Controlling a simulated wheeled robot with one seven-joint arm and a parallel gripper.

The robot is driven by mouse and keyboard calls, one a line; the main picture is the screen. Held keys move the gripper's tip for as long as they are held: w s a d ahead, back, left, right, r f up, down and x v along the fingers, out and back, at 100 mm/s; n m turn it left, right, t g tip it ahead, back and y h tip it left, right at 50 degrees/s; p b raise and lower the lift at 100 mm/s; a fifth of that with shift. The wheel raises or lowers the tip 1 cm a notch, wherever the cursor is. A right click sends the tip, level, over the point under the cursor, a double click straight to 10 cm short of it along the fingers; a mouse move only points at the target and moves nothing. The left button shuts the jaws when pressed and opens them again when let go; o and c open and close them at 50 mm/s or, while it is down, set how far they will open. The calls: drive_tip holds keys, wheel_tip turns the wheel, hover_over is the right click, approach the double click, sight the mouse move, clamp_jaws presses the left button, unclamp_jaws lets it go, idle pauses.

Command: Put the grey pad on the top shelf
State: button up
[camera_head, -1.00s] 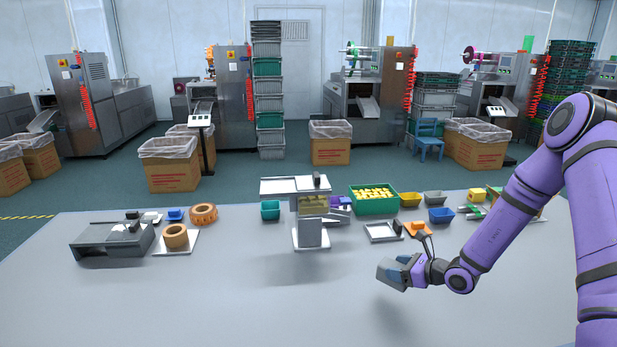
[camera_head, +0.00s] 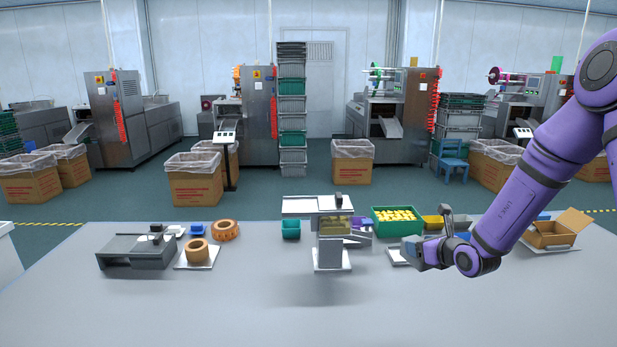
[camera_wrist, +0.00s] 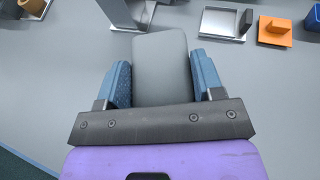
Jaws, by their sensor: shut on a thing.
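The grey pad (camera_wrist: 160,68) is a smooth, rounded slab between the two blue fingers of my gripper (camera_wrist: 163,85) in the wrist view. The gripper is shut on it, and the pad sticks out beyond the fingertips. In the head view my gripper (camera_head: 412,250) is above the table, to the right of the silver stand (camera_head: 331,258). The stand has a flat top shelf (camera_head: 303,204) with a small dark part on it. In the wrist view the stand (camera_wrist: 125,12) shows partly at the top edge, beyond the pad.
A green crate of yellow pieces (camera_head: 397,222) stands behind my gripper. A shallow metal tray (camera_wrist: 224,22) and an orange block (camera_wrist: 275,30) lie to the right in the wrist view. A grey machine (camera_head: 135,252) stands at the left. The front of the table is clear.

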drive_tip(key=shift+m+h, duration=0.4)
drive_tip(key=r, duration=0.4)
drive_tip(key=shift+w+a+r, duration=0.15)
drive_tip(key=shift+w+r, duration=0.05)
drive_tip(key=shift+f, duration=0.1)
